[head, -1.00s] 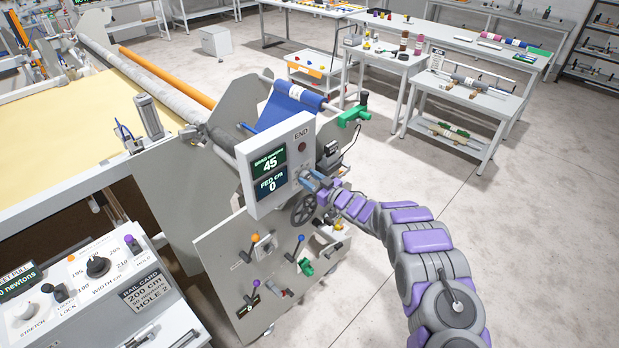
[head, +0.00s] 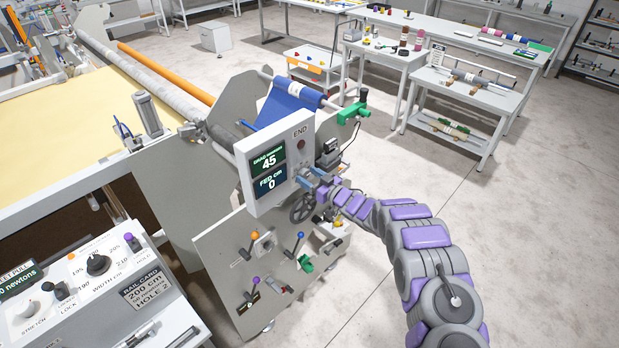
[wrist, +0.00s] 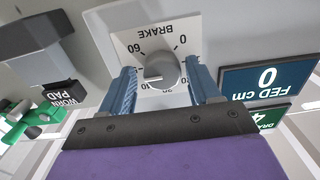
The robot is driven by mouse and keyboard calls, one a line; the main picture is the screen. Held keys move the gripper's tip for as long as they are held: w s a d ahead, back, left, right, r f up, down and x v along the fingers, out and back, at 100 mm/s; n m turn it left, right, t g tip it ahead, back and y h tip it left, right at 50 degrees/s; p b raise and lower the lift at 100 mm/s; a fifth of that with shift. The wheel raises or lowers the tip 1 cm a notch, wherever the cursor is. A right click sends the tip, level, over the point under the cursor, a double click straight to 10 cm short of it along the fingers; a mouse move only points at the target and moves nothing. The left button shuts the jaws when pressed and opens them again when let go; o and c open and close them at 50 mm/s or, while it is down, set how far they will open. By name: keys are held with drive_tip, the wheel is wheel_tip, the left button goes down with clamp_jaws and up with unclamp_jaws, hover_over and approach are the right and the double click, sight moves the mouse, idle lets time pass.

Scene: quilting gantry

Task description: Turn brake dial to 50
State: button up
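The brake dial (wrist: 162,72) is a grey round knob on a white plate marked BRAKE, upside down in the wrist view. Its white mark points left, between the 60 and the lower, partly hidden numbers. My gripper (wrist: 160,66) is open, with one blue finger on each side of the knob and a narrow gap showing at both sides. In the head view my gripper (head: 313,181) is at the right side of the display box (head: 297,135) and hides the dial. The green screen (head: 267,162) reads drag 45 newtons, and the one below reads fed 0 cm.
Below the box are a dark handwheel (head: 303,208) and a panel (head: 225,250) with several coloured levers. Open floor (head: 500,240) lies to the right.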

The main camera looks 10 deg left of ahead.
drive_tip(key=shift+o, duration=0.5)
drive_tip(key=shift+s+r, duration=0.1)
drive_tip(key=shift+r, duration=0.05)
drive_tip(key=b+v, duration=0.1)
drive_tip(key=v, duration=1.6)
drive_tip(key=shift+d, duration=0.2)
drive_tip(key=shift+s, duration=0.1)
